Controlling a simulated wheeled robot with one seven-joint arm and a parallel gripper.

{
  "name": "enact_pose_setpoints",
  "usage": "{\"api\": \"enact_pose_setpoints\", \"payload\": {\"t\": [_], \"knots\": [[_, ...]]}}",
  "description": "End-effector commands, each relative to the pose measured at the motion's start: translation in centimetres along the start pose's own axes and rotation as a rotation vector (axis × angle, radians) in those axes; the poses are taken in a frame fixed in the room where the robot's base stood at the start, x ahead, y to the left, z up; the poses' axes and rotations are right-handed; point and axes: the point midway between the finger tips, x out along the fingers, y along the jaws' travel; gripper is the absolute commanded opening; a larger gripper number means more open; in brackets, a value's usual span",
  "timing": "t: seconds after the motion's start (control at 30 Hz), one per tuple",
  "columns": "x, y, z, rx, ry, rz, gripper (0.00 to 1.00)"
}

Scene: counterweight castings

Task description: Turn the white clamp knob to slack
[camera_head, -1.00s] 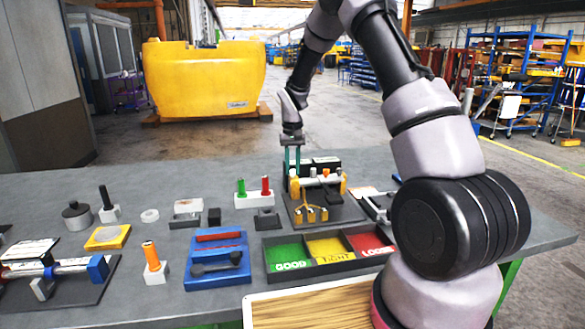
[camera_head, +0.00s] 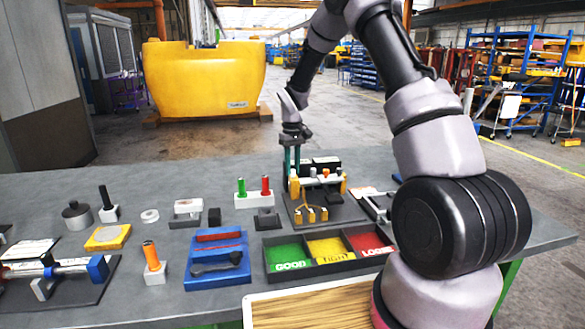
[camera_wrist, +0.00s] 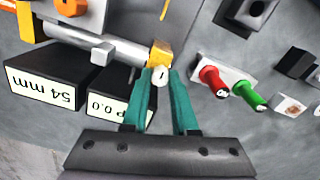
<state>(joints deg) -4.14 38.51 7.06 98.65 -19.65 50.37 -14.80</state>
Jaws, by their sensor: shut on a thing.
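The white clamp knob (camera_wrist: 160,76) shows in the wrist view as a small pale round cap with a dark mark, at the end of the yellow block (camera_wrist: 160,52) on the fixture. My gripper (camera_wrist: 161,80) has its green fingers on either side of the knob, shut on it. In the head view my gripper (camera_head: 292,170) points down at the left end of the fixture (camera_head: 335,212). I cannot make out the knob there behind the fingers.
Two dark blocks with white labels, one reading 54 mm (camera_wrist: 42,92), lie beside the fixture. A white holder with red and green pegs (camera_head: 254,200) stands to its left. A sorting tray (camera_head: 266,268) with green, yellow and red compartments is in front.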

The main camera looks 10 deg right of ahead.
Motion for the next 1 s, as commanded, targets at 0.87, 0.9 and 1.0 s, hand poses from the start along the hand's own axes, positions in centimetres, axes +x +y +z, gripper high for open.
{"api": "enact_pose_setpoints", "payload": {"t": [0.87, 0.9, 1.0], "knots": [[-3.9, 0.0, -0.1, 0.002, 0.005, 0.001, 0.56], [-4.8, 0.0, -0.1, 0.002, 0.006, 0.001, 0.56], [-6.8, 0.0, -0.1, 0.002, 0.005, 0.001, 0.56]]}}
